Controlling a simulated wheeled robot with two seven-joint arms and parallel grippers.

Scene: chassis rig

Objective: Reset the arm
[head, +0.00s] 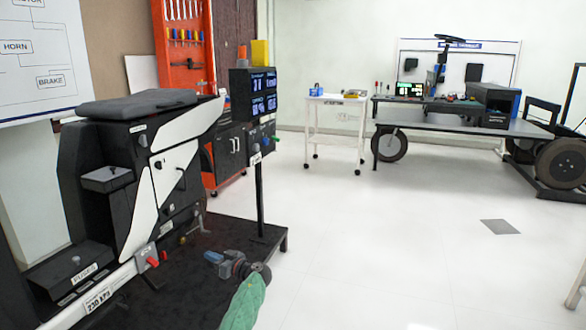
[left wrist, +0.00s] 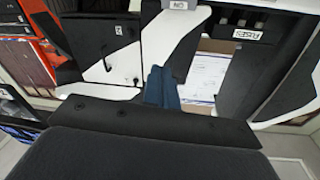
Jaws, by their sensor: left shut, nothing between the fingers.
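My left gripper (head: 213,257) is in the lower middle of the head view, at the end of my green-sleeved arm. Its blue fingers point left toward the black and white chassis rig (head: 165,190), apart from it as far as I can tell. In the left wrist view the blue fingers (left wrist: 163,87) lie together, shut and empty. The rig's dark seat (head: 135,103) is at upper left and fills the bottom of the wrist view (left wrist: 140,155). The fuses box (head: 75,268) is low at left. My right gripper is not in view.
A display on a post (head: 253,95) stands beside the rig. An orange tool board (head: 183,45) is behind it. A white cart (head: 337,102) and a workbench (head: 440,118) stand at the back.

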